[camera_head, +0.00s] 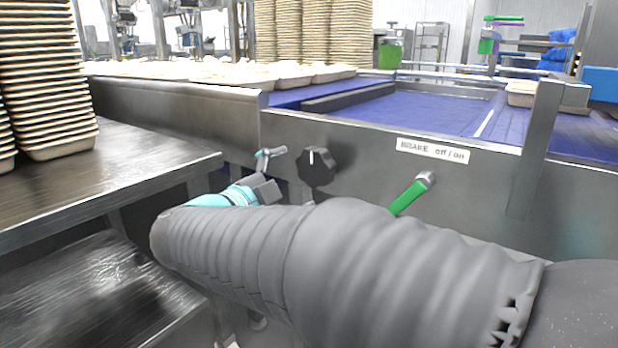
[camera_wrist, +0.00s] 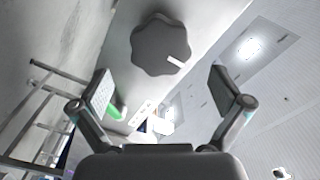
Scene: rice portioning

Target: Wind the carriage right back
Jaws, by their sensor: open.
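A black lobed knob (camera_head: 315,166) with a white mark sits on the steel side panel of the conveyor; the mark points up in the head view. The knob also shows in the wrist view (camera_wrist: 158,44), ahead of my fingers and apart from them. My gripper (camera_head: 272,171) is open and empty, just left of the knob; its spread fingers show in the wrist view (camera_wrist: 160,90). A green brake lever (camera_head: 410,194) tilts up to the right, beneath a label (camera_head: 432,150) reading "BRAKE off / on". I cannot tell which part is the carriage.
Blue conveyor belts (camera_head: 420,108) run behind the panel, with filled trays (camera_head: 230,72) at the left. A steel table (camera_head: 110,165) with stacked trays (camera_head: 45,80) stands at left. A steel post (camera_head: 540,150) rises at right. My arm crosses the foreground below the lever.

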